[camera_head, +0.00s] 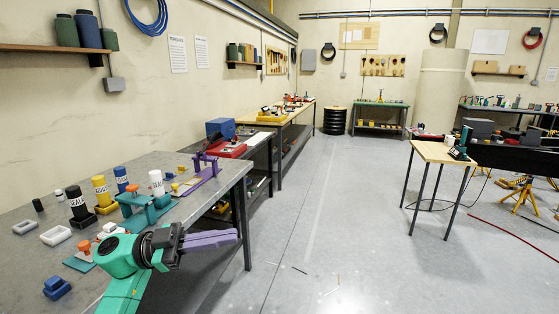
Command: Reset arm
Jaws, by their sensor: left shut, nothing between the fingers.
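My left gripper (210,240) is at the lower middle left of the head view. Its teal arm comes up from the bottom edge, with a black wrist and purple fingers pointing right. The fingers are closed together and hold nothing. They are over open floor, just off the right edge of the grey workbench (168,160). My right gripper does not show in this view.
The workbench holds a black bottle (77,203), a yellow bottle (102,191), a white bottle (157,183), a teal fixture (140,212) and a blue block (56,287). A small wooden table (436,152) stands at the right. The floor (330,240) between is mostly clear.

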